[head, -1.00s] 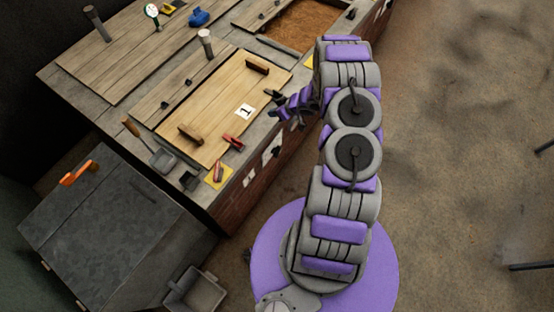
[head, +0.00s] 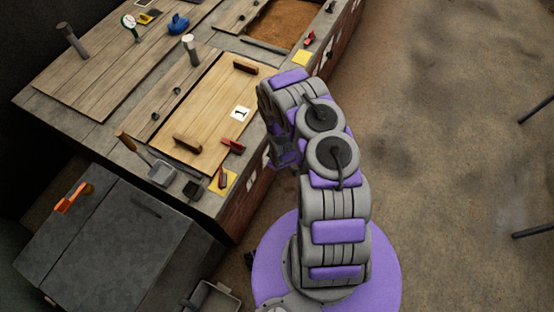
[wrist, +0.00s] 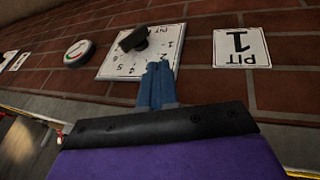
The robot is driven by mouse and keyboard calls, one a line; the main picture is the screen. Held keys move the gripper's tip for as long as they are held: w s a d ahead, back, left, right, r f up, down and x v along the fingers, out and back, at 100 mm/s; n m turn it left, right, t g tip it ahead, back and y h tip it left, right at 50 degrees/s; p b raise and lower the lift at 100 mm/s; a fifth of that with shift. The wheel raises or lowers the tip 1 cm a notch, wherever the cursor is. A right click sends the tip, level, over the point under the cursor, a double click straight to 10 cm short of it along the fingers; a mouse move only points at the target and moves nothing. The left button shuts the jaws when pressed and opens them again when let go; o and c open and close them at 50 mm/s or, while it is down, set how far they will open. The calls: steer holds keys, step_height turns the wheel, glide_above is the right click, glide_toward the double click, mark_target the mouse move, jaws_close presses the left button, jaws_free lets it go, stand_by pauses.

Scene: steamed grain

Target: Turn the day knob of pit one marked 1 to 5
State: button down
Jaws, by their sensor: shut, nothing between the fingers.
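The day knob (wrist: 133,40) is a dark bar on a white square dial plate (wrist: 116,69) with printed numbers, on a brick wall. A white sign reading PIT 1 (wrist: 241,48) is to its right. My gripper (wrist: 158,68) is shut and empty, its blue fingertips in front of the plate's lower right part, just below and right of the knob. I cannot tell whether they touch the plate. They look apart from the knob. In the head view my gripper (head: 284,160) is beside the brick front of pit one, partly hidden by my arm; the knob is not visible there.
A round gauge (wrist: 78,52) is on the wall left of the dial. Pit one's wooden lid (head: 215,115), marked 1, lies on top with two handles. A red clamp (head: 232,146) and a yellow pad (head: 229,182) are near its edge. Open floor lies right.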

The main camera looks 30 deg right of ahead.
steer(key=d+b+x, duration=0.2)
steer(key=b+x, duration=0.2)
steer(key=x, duration=0.9)
steer(key=shift+d+f, duration=0.15)
steer(key=shift+w+d+f+b, duration=0.2)
steer(key=shift+f+b, duration=0.15)
steer(key=shift+f, duration=0.1)
